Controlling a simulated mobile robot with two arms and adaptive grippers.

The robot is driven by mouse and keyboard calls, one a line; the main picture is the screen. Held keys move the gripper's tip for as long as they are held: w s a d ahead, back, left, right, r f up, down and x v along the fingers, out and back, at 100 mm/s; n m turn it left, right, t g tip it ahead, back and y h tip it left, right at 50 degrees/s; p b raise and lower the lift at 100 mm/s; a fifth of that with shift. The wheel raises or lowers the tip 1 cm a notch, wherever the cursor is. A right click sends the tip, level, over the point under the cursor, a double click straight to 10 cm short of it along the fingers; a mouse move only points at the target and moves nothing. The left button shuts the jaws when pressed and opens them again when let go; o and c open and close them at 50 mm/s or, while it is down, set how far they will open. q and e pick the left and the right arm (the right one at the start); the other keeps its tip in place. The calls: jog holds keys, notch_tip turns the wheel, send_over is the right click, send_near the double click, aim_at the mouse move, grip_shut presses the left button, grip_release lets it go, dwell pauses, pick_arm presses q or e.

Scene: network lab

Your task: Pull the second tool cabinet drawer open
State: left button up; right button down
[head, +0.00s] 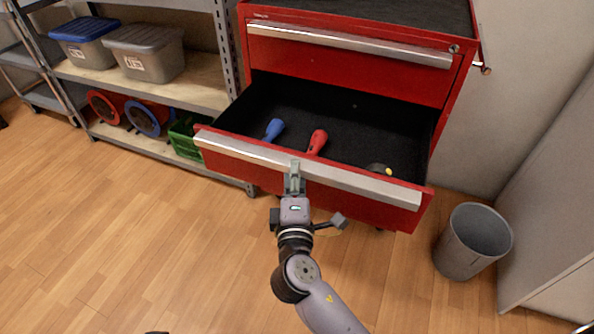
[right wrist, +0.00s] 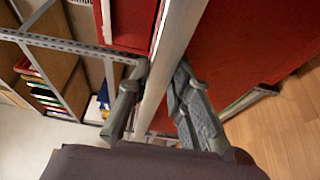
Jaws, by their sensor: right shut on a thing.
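The red tool cabinet (head: 349,71) stands at the top centre of the head view. Its second drawer (head: 290,175) is pulled well out, below a closed top drawer (head: 350,44). The second drawer has a long silver handle strip (head: 365,184) along its front edge. My right gripper (head: 295,172) is at this strip, left of its middle. In the right wrist view the two fingers (right wrist: 155,95) lie on either side of the silver strip, shut on it. My left gripper is not in view.
Inside the drawer lie a blue-handled tool (head: 273,130), a red-handled tool (head: 317,141) and a dark yellow-marked thing (head: 380,169). A grey bin (head: 474,241) stands at the right. A metal shelf (head: 205,92) with boxes stands at the left. The wooden floor in front is clear.

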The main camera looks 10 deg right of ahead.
jog(key=shift+f, duration=0.35)
jog(key=c, duration=1.6)
grip_release()
jog(key=shift+c, duration=0.2)
jog(key=shift+o, duration=0.6)
jog(key=shift+r, duration=0.1)
jog(key=shift+r, duration=0.1)
jog(key=s+a, duration=0.2)
jog(key=s, duration=0.9)
jog(key=shift+s+a, duration=0.15)
jog(key=shift+s, duration=0.25)
